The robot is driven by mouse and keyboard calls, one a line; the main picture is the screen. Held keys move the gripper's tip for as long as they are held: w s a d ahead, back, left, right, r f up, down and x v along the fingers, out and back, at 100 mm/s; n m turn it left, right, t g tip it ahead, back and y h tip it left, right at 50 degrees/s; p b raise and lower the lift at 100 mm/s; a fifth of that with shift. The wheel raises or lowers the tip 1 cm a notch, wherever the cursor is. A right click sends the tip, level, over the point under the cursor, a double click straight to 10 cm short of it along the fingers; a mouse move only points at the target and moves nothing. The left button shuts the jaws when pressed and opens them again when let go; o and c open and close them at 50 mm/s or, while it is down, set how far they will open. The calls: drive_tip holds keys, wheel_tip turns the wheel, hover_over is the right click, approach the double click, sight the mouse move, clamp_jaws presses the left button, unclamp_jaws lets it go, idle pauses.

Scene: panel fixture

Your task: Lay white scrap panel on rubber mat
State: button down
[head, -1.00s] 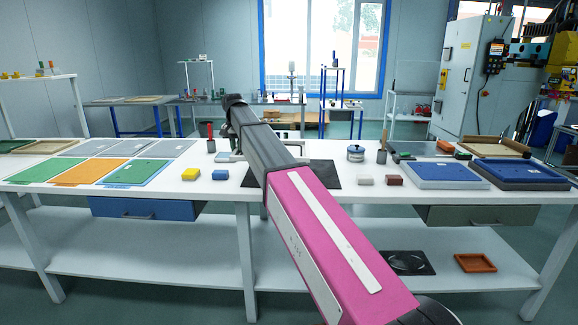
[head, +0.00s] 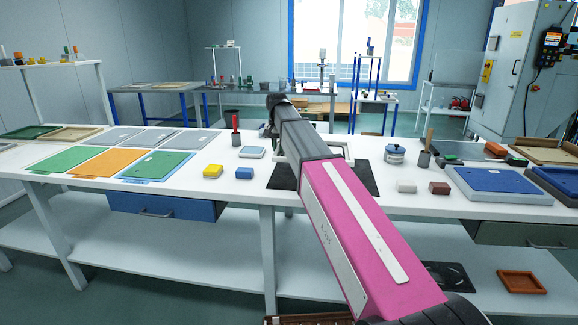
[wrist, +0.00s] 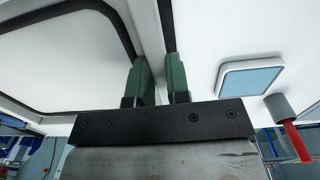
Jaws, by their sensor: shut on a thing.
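My gripper (wrist: 159,66) has two green fingers shut on the edge of a white panel. In the wrist view the white scrap panel (wrist: 60,55) is a pale sheet with a dark line running around it. In the head view a light piece of it (head: 342,149) shows just right of my arm, while my arm hides most of it and the gripper's fingers. The black rubber mat (head: 366,180) lies flat on the white table, partly covered by my arm. I cannot tell whether the panel touches the mat.
Coloured panels (head: 100,160) cover the table's left.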

sight(288, 171)
drive_tip(key=s+d+f, duration=0.3)
drive_tip(key=shift+d, duration=0.3)
drive_tip(key=shift+f, duration=1.95)
drive_tip(key=c, duration=1.1)
unclamp_jaws()
wheel_tip(288, 171, up, 12)
drive_tip(key=shift+a+r, duration=0.1)
drive_tip(key=shift+a, duration=0.05)
